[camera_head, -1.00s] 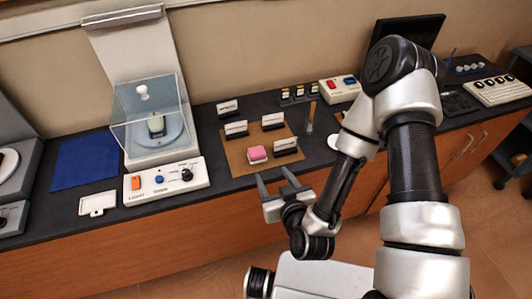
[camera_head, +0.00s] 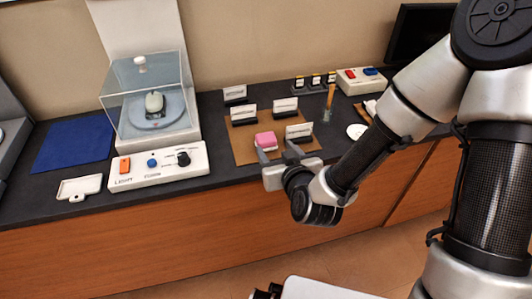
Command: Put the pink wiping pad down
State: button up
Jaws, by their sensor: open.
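The pink wiping pad (camera_head: 266,140) lies on the brown mat (camera_head: 240,150) on the dark counter, at the mat's front left part. My gripper (camera_head: 275,152) is open, just in front of the pad at the mat's front edge. Its left fingertip comes close to the pad's front side; I cannot tell whether they touch. Nothing shows held between the fingers.
Several white cards in dark holders stand around the pad, one (camera_head: 299,131) close to the right finger. A clear-covered device (camera_head: 150,100) with a control panel (camera_head: 157,165) stands left. A blue cloth (camera_head: 75,143) and white tray (camera_head: 79,188) lie further left.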

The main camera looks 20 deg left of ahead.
aim_at(266, 137)
jog(key=b+x, duration=0.2)
jog(key=x, duration=0.3)
jog(key=b+x, duration=0.1)
jog(key=x, duration=0.4)
jog(key=shift+w+a+r, duration=0.1)
jog(key=shift+a, duration=0.05)
jog(key=c, duration=0.9)
